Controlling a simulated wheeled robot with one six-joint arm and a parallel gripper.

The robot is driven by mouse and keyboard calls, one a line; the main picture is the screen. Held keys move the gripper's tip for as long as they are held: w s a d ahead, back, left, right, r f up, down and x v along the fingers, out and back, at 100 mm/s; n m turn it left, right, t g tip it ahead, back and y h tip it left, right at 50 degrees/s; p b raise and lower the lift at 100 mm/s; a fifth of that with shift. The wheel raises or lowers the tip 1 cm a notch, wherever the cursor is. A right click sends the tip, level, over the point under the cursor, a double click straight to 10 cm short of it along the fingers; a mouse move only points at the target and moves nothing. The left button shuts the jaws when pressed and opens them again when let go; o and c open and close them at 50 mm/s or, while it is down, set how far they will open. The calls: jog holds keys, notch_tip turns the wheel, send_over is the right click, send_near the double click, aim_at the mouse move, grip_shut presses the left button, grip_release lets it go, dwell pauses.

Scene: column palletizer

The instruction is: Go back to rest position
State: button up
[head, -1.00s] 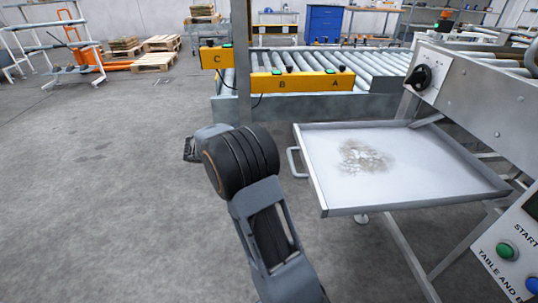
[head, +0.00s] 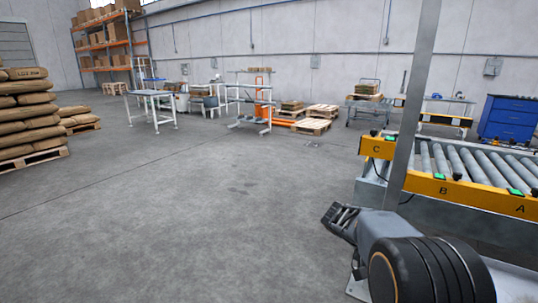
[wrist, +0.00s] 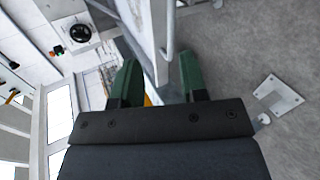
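My gripper (head: 335,214) shows at the lower right of the head view, pointing left, with the thick black wrist of my arm beside it. It is out over bare floor, apart from the roller conveyor (head: 475,165) behind it. In the wrist view my gripper (wrist: 158,75) has its two green fingers well apart, with nothing held between them. Behind the fingers are metal panels and concrete floor.
A yellow rail (head: 455,190) marked C, B and A runs along the conveyor, by a grey upright post (head: 413,100). Stacked sacks (head: 28,110) stand on a pallet at left. A blue cabinet (head: 510,120) stands at back right. The floor (head: 190,215) at left and centre is clear.

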jog(key=s+a+r+n+t+y+p, duration=0.2)
jog(key=s+a+r+t+y+p, duration=0.3)
jog(key=a+r+p, duration=0.3)
jog(key=s+a+r+n+t+y+p, duration=0.3)
jog(key=s+a+r+t+y+p, duration=0.2)
jog(key=r+p, duration=1)
jog(key=a, duration=0.3)
jog(key=shift+a+r, duration=0.25)
jog(key=shift+r, duration=0.1)
